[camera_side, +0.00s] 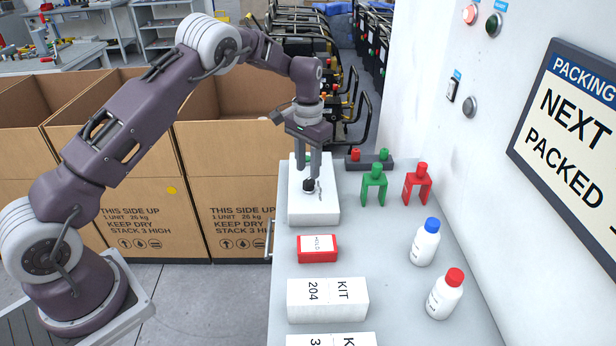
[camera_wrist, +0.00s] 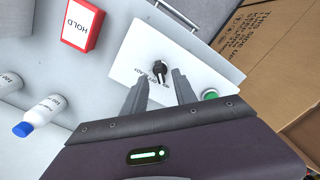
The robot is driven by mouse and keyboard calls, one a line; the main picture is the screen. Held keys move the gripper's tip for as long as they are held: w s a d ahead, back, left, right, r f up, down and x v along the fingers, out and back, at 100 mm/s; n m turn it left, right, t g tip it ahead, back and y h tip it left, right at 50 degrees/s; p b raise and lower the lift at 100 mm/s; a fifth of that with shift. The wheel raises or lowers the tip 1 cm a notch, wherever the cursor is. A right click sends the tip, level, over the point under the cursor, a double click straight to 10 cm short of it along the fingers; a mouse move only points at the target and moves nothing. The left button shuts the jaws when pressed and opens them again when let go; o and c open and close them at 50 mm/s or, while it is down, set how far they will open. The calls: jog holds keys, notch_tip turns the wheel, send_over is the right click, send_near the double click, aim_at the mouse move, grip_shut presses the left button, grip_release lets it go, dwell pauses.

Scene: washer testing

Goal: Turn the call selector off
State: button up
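The selector is a black rotary knob (camera_side: 309,185) on a white box (camera_side: 300,215) on the bench. It also shows in the wrist view (camera_wrist: 159,69), with small dark lettering beside it that I cannot read clearly. Its exact setting is hard to tell. My gripper (camera_side: 309,174) points down over the box, just above the knob. In the wrist view its two fingers (camera_wrist: 159,78) are apart with nothing between them, and the knob lies just beyond the fingertips. A green button (camera_wrist: 209,94) sits on the same box, near the right finger.
A red HOLD box (camera_side: 317,248) and white KIT boxes (camera_side: 328,300) lie nearer the camera. Two bottles (camera_side: 425,245) (camera_side: 444,296) stand at right. Green (camera_side: 374,187) and red (camera_side: 418,186) forked pieces stand right of the white box. Cardboard cartons (camera_side: 235,215) are left of the bench.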

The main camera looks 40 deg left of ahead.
aim_at(308, 179)
notch_tip(308, 179, down, 4)
grip_shut()
jog(key=shift+m, duration=0.4)
jog(key=m, duration=0.3)
jog(key=shift+m, duration=0.4)
jog(key=shift+w+a+r+m, duration=0.1)
jog(key=shift+m, duration=2.1)
